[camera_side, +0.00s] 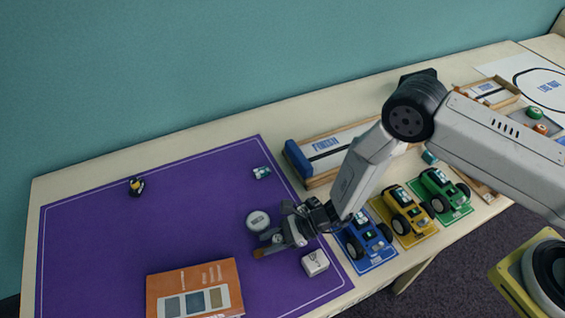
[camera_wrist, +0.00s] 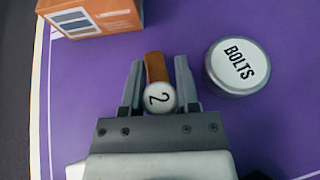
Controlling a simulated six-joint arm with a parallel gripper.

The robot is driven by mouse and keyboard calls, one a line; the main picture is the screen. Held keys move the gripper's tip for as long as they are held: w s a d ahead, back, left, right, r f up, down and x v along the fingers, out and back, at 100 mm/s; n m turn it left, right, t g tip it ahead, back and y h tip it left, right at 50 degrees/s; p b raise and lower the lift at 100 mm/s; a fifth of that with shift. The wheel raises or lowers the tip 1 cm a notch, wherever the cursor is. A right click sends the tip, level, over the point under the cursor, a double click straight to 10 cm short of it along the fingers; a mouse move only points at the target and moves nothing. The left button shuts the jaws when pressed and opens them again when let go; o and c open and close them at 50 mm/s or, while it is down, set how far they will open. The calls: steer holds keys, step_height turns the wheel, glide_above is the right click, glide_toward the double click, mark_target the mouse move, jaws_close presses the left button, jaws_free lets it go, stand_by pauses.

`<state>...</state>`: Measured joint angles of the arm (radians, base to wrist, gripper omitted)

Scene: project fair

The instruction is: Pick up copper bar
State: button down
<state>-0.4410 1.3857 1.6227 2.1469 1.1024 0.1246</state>
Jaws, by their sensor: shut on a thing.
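The copper bar (camera_side: 260,253) lies low over the purple mat at the tips of my gripper (camera_side: 272,245). In the wrist view the orange-brown bar (camera_wrist: 156,67) sits between the two fingers of my gripper (camera_wrist: 159,75) and points away from the wrist. A round white piece marked "2" (camera_wrist: 160,97) is at its near end between the fingers; I cannot tell if it is joined to the bar. My gripper is shut on the bar. Whether the bar still touches the mat cannot be told.
A BOLTS tin (camera_wrist: 237,66) stands close to the right finger in the wrist view. An orange box (camera_side: 195,289) and a small white box (camera_side: 315,263) are nearby on the purple mat (camera_side: 90,245). Blue (camera_side: 367,237), yellow and green toy cars stand to the right. The mat's left is mostly clear.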

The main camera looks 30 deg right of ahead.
steer(key=shift+r, duration=0.5)
steer(key=s+d+r, duration=0.7)
steer(key=s+r, duration=0.4)
steer(key=shift+s+d, duration=0.3)
steer(key=shift+d, duration=0.05)
